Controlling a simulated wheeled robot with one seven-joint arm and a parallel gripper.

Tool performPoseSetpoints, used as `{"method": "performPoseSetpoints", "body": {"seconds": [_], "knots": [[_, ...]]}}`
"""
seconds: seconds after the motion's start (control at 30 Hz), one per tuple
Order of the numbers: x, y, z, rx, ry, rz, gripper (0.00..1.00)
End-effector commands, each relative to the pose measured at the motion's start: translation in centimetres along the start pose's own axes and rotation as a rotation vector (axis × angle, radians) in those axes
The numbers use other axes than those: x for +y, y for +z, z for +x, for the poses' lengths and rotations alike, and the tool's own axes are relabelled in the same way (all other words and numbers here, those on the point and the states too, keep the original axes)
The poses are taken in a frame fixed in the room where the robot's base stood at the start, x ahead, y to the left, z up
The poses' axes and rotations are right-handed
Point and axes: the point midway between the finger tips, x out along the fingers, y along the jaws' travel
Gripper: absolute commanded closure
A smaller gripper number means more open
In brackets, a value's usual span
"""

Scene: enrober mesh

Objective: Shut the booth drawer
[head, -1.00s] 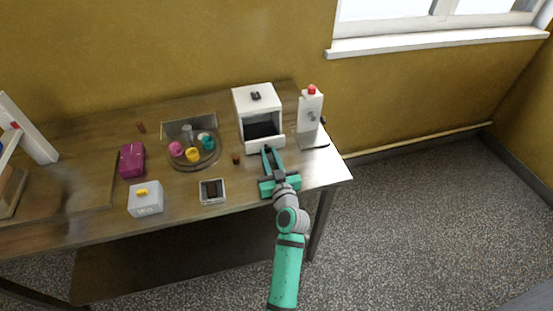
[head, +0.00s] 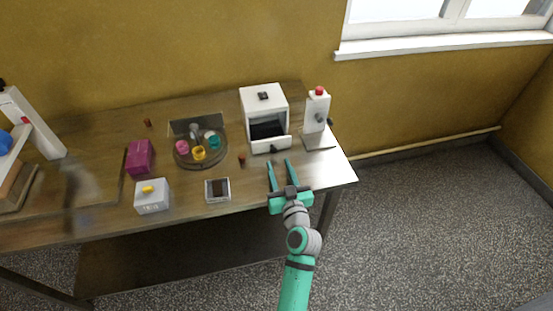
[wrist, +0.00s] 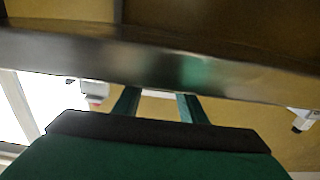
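The booth (head: 264,105) is a white box at the back right of the table in the head view. Its drawer (head: 271,145) has a white front with a dark handle (head: 274,149). The drawer front stands out a little from the booth, and a dark inside shows behind it. My gripper (head: 279,163) is open and empty, just in front of the drawer front and apart from it. In the wrist view my two green fingers (wrist: 158,106) are spread, and a dark metal edge crosses in front of them; the drawer cannot be made out there.
A white dispenser with a red top (head: 317,108) stands right of the booth. A small brown cup (head: 242,161) is left of the drawer. A round tray (head: 183,164) with coloured cups, a grey box (head: 151,201), a magenta box (head: 139,157) and a small framed pad (head: 217,196) lie further left.

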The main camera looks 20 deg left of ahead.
Motion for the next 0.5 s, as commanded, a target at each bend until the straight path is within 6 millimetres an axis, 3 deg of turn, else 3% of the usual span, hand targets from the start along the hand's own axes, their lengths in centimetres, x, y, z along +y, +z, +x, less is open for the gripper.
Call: {"method": "performPoseSetpoints", "body": {"seconds": [0.2,0.5], "knots": [[0.0,0.1,-3.5,0.000,0.001,0.001,0.63],[-0.1,0.0,-5.1,0.000,-0.001,0.000,0.63]]}}
